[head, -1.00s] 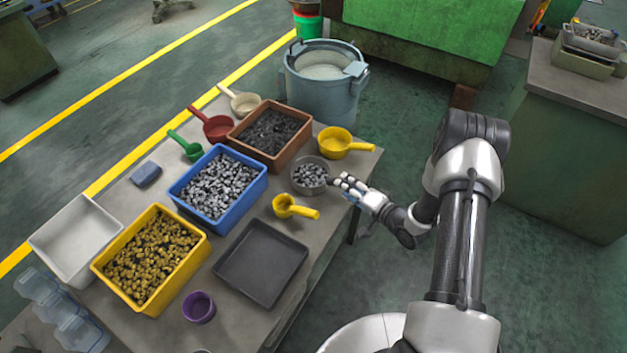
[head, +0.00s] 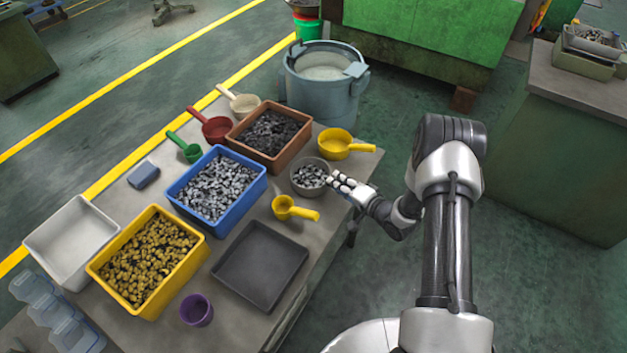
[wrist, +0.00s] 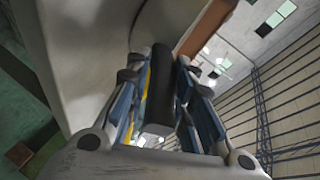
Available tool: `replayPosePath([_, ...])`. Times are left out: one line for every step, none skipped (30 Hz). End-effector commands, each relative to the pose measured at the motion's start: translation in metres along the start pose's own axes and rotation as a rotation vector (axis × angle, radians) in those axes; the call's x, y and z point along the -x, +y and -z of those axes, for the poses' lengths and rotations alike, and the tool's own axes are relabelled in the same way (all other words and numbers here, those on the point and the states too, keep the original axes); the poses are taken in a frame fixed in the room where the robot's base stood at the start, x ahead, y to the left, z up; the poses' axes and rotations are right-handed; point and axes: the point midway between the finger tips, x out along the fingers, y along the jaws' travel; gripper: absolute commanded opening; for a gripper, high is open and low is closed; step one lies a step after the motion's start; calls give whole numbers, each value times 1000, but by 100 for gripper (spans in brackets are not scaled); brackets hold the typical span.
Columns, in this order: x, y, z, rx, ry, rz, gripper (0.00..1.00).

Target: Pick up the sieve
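The sieve (head: 294,184) is a round grey metal bowl holding small grey metal parts. It stands on the table near its right edge, in the head view. My gripper (head: 337,182) is at the right side of the sieve, low over the table edge. In the wrist view, a dark bar (wrist: 172,85), which looks like the sieve's handle, lies between the two fingers of my gripper (wrist: 168,100). The fingers are apart, and a narrow gap shows beside the bar. The head view hides most of the handle behind the fingers.
A yellow scoop (head: 335,144) lies just behind the sieve, and a smaller yellow scoop (head: 284,207) in front. The blue bin (head: 217,233) and brown bin (head: 262,170) stand to the left. The dark tray (head: 262,265) lies nearer. Floor is free right of the table.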

Motion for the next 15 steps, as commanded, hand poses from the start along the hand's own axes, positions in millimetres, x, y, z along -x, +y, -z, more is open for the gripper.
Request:
replayPosePath([0,0,0,0,0,1,16])
replayPosePath([0,0,0,0,0,1,14])
replayPosePath([0,0,0,0,0,1,11])
replayPosePath([0,0,0,0,0,1,9])
replayPosePath([0,0,0,0,0,1,7])
replayPosePath([0,0,0,0,0,1,4])
replayPosePath([0,0,0,0,0,1,2])
replayPosePath([0,0,0,0,0,2,0])
replayPosePath([0,0,0,0,0,2,0])
replayPosePath([0,-1,0,0,0,2,0])
replayPosePath([0,-1,0,0,0,2,0])
replayPosePath([0,-2,1,1,2,5,0])
replayPosePath([0,-2,1,1,2,5,0])
replayPosePath([0,-2,1,1,2,4,0])
replayPosePath([0,-2,1,1,2,4,0])
